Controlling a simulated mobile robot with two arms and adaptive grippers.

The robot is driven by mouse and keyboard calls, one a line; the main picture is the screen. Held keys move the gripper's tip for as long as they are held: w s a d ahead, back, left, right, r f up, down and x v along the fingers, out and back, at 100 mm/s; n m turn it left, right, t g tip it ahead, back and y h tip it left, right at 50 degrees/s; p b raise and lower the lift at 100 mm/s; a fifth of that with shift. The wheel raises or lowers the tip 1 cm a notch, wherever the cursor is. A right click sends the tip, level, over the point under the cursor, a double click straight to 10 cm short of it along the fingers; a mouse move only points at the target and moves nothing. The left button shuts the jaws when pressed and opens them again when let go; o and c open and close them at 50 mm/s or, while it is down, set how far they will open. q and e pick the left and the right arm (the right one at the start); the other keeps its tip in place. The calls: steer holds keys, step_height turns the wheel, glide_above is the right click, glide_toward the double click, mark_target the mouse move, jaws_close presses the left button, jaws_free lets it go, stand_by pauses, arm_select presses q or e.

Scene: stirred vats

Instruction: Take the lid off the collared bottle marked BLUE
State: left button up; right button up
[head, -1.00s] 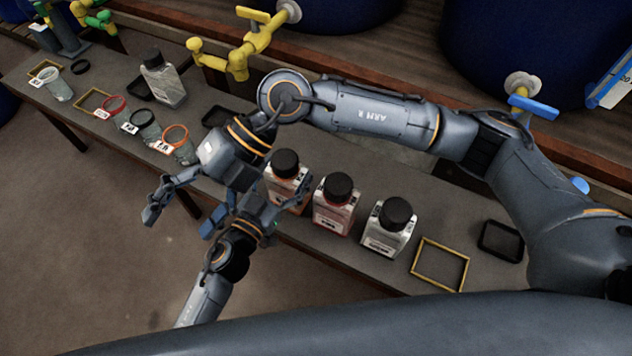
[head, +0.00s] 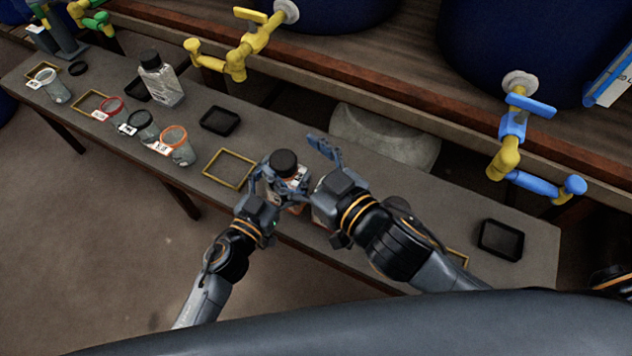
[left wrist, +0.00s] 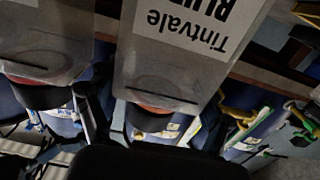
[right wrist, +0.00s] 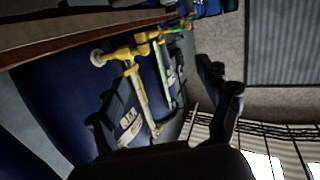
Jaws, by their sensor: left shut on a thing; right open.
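The bottle marked BLUE (left wrist: 185,60) fills the middle of the left wrist view, upside down there, with an orange-red collar and a black lid (head: 284,162). In the head view it stands upright at the bench's front edge, its lid on. My left gripper (head: 277,193) is shut on its body below the lid. My right gripper (head: 322,190) is open and empty just right of the bottle, its fingers apart from the lid. The right wrist view shows its spread fingers with nothing between them. My right arm hides the bottles to the right; one neighbour (left wrist: 45,50) shows in the left wrist view.
An empty yellow frame (head: 230,169) and a black tray (head: 220,121) lie left of the bottle. Ringed jars (head: 178,147) and a clear bottle (head: 160,80) stand farther left. Yellow (head: 237,60) and blue (head: 515,125) taps project behind. Another black tray (head: 501,240) lies right.

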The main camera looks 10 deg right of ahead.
steer(key=m+g+h, duration=0.1)
steer(key=g+h, duration=0.1)
glide_toward(284, 160)
steer(key=x, duration=1)
steer(key=shift+w+a+f, duration=0.15)
steer(key=shift+w+f, duration=0.15)
steer(key=c, duration=1.4)
steer(key=shift+r, duration=0.15)
steer(key=shift+r, duration=0.95)
